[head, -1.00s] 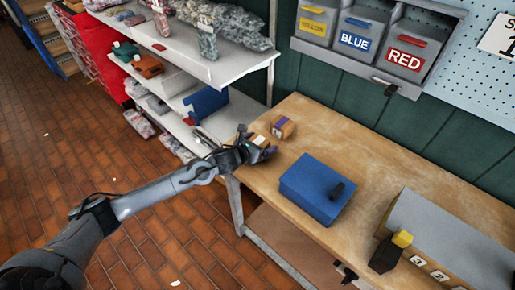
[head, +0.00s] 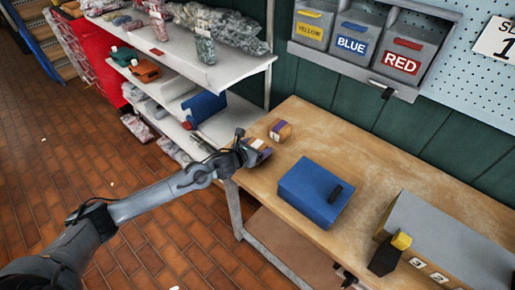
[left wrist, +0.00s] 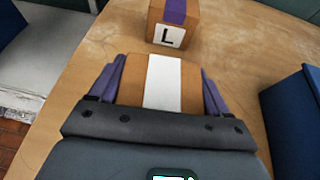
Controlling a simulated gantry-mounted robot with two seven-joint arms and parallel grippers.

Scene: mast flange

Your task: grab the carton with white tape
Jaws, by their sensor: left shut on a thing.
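The carton with white tape (left wrist: 163,82) is a small brown box with a white strip along its top, seen in the left wrist view. My left gripper (left wrist: 161,88) is shut on it, with a purple finger against each side. In the head view my left gripper (head: 254,150) is at the left end of the wooden table and partly hides this carton. A second carton with purple tape (head: 279,130) stands just beyond it, apart from the gripper. In the left wrist view this carton (left wrist: 174,22) shows an "L" label. My right gripper is not in view.
A blue box (head: 314,192) stands on the table (head: 345,150) to the right of the gripper. A grey numbered cabinet (head: 440,240) is farther right. A white shelf unit (head: 225,75) is behind and left.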

